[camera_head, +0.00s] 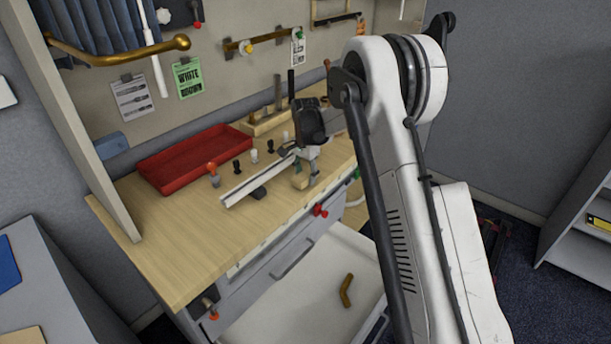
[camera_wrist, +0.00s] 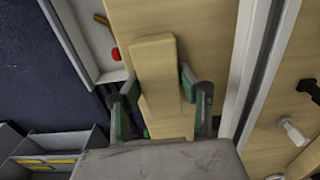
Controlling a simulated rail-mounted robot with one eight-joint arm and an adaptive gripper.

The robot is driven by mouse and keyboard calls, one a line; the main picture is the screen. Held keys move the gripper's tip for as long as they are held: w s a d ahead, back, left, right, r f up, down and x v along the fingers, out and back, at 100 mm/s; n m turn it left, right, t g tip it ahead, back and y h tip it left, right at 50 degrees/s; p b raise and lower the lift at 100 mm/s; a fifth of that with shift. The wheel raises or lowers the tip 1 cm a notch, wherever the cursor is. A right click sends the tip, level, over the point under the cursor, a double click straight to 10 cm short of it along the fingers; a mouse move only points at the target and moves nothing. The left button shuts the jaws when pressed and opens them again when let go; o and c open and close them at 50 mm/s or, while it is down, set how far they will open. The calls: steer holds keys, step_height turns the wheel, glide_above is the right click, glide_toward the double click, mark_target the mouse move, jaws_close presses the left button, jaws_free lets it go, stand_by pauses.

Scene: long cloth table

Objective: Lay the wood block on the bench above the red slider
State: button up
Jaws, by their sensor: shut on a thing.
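My gripper (camera_head: 312,168) is low over the front part of the wooden bench (camera_head: 190,235), near its front edge. It is shut on the pale wood block (camera_head: 300,182). In the wrist view the wood block (camera_wrist: 156,70) sits between the two green-padded fingers (camera_wrist: 160,88) and reaches out past them. Whether it touches the bench top is not clear. The red slider (camera_head: 320,210) is on the bench's front face, just below and right of the block. It also shows in the wrist view (camera_wrist: 115,54), left of the block.
A white rail (camera_head: 245,187) lies on the bench beside my gripper. Several small knobbed stamps (camera_head: 237,167) and a red tray (camera_head: 190,160) stand behind it. An open white drawer (camera_head: 290,320) below holds a brown bent piece (camera_head: 346,290). The bench's left front is clear.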

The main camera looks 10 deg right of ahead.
steer(key=shift+f, duration=0.2)
steer(key=o, duration=1.2)
